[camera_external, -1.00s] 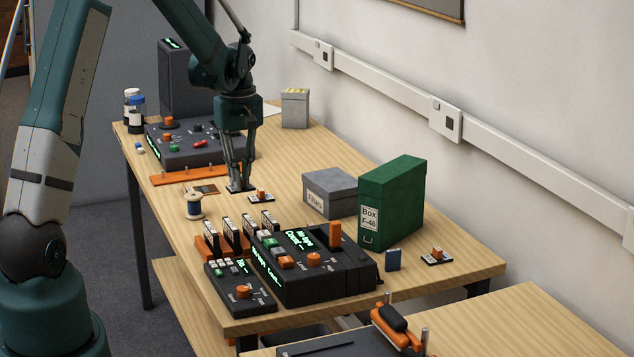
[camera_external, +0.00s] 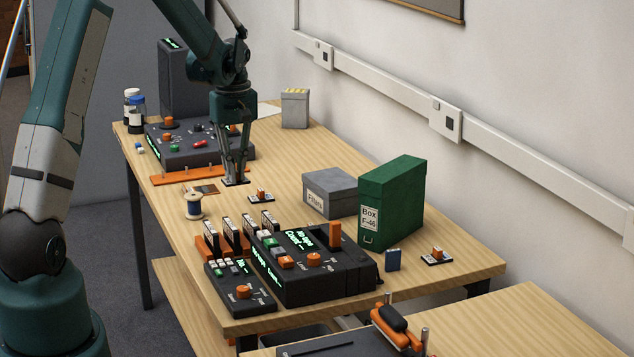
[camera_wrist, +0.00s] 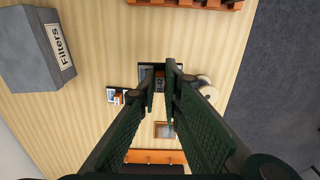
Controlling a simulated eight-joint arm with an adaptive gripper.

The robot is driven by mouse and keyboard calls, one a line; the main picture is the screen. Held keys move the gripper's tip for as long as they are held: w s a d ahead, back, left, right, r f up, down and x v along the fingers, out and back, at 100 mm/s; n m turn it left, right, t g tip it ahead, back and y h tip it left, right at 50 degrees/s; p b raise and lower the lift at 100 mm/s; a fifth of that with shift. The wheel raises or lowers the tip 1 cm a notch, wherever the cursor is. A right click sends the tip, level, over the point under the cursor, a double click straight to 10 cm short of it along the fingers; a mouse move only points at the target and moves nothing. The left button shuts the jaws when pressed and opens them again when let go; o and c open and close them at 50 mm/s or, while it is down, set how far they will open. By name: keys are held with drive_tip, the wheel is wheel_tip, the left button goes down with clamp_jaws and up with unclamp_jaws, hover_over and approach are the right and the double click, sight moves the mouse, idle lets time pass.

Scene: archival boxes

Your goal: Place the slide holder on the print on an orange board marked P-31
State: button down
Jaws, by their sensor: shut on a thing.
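My gripper (camera_external: 235,178) is shut on a small dark, flat-based piece (camera_external: 237,183), which looks like the slide holder. In the wrist view the fingertips (camera_wrist: 161,76) close on this dark piece (camera_wrist: 146,74), partly hiding it. It appears at or just above the table; the exact gap cannot be told. A small print on an orange-brown board (camera_external: 206,188) lies flat to the left of it. The print also shows in the wrist view (camera_wrist: 164,130), beside the right finger. Its marking is too small to read.
A thread spool (camera_external: 193,205) stands close to the print. A small black base with an orange block (camera_external: 261,196) sits right of my gripper. A console (camera_external: 190,145) with an orange strip (camera_external: 188,176) lies behind. A grey Filters box (camera_external: 330,192) stands to the right.

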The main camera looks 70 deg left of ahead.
drive_tip(key=s+a+p, duration=0.1)
drive_tip(key=s+a, duration=0.1)
drive_tip(key=a, duration=0.9)
drive_tip(key=s+a+p, duration=0.1)
drive_tip(key=s+a, duration=0.1)
drive_tip(key=a, duration=0.9)
drive_tip(key=shift+r, duration=0.2)
drive_tip(key=shift+d, duration=0.1)
hover_over(201, 190)
drive_tip(key=shift+d+f+b, duration=0.1)
drive_tip(key=shift+f+b, duration=0.2)
drive_tip(key=shift+f, duration=2.8)
drive_tip(key=shift+f, duration=0.15)
drive_tip(key=shift+f, duration=1.75)
drive_tip(key=shift+f+b, duration=0.15)
drive_tip(key=shift+b, duration=0.15)
drive_tip(key=c, duration=2.5)
unclamp_jaws()
